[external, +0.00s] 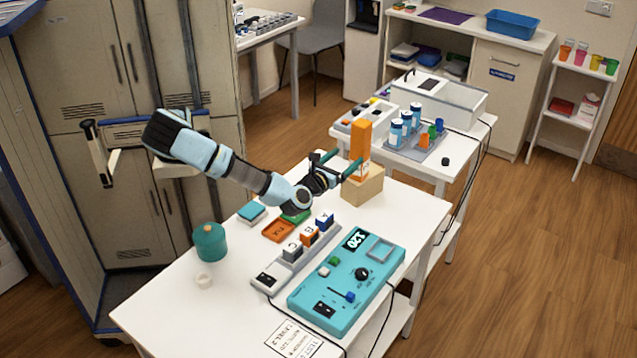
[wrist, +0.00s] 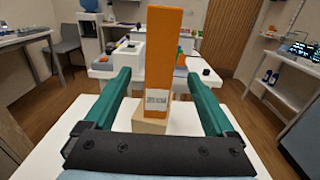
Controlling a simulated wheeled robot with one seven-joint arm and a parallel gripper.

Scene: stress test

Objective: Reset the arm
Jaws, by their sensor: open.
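My gripper (external: 336,165) is at the far end of the white table (external: 180,303), with its two green fingers spread apart. An orange upright block (external: 360,140) stands on a tan wooden block (external: 363,186). In the wrist view the orange block (wrist: 162,60) rises between the fingers of my gripper (wrist: 160,95), with a gap visible on each side. It carries a small white label. The tan block also shows below it in the wrist view (wrist: 150,124). My arm stretches over the table from the left.
A teal panel (external: 335,317) with a dial and display lies at the table's front right. A grey strip (external: 300,262) with lettered cubes lies beside it. A teal canister (external: 209,242) stands at left. A second table behind holds blue-labelled bottles (external: 396,132) and a clear bin (external: 460,102).

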